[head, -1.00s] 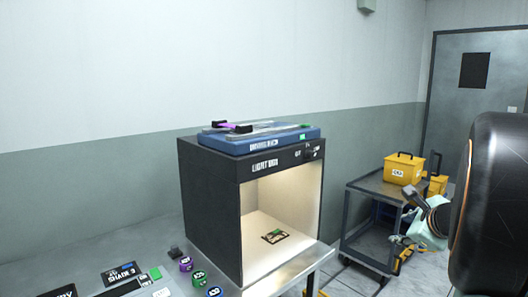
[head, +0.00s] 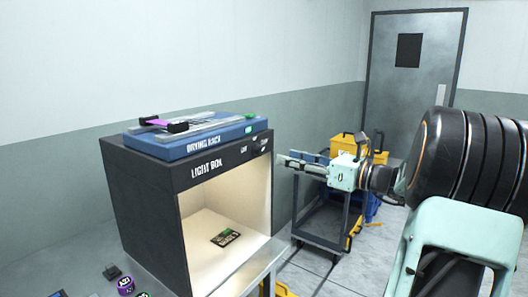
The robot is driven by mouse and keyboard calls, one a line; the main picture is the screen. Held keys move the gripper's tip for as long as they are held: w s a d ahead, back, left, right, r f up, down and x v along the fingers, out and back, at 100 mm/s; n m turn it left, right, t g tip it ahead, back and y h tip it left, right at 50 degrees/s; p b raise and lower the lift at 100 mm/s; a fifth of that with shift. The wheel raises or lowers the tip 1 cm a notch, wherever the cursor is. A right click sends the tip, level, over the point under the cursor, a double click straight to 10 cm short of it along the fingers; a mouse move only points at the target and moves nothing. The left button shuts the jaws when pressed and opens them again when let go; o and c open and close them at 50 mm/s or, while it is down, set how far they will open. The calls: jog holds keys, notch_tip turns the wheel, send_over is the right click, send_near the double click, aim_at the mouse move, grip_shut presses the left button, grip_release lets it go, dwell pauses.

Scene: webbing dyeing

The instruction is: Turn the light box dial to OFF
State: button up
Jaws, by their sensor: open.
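The light box (head: 150,205) is a dark cabinet with an open, lit front, standing on a metal table. Its dial (head: 264,141) is small and dark, at the right end of the top front panel beside white lettering. The lettering is too small to read, so I cannot tell the dial's setting. My gripper (head: 287,162) is open and empty, to the right of the light box, with its fingers pointing left towards the panel's right end. It appears apart from the dial.
A blue drying rack (head: 200,138) with a purple strip lies on top of the light box. A small dark card (head: 225,238) lies inside it. A grey cart (head: 318,215) with yellow boxes stands behind my gripper. Small round pots (head: 125,285) sit on the table at the front.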

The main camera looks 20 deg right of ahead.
aim_at(262, 152)
jog(key=x, duration=0.9)
jog(key=shift+c, duration=0.4)
jog(key=shift+f, duration=0.1)
grip_shut()
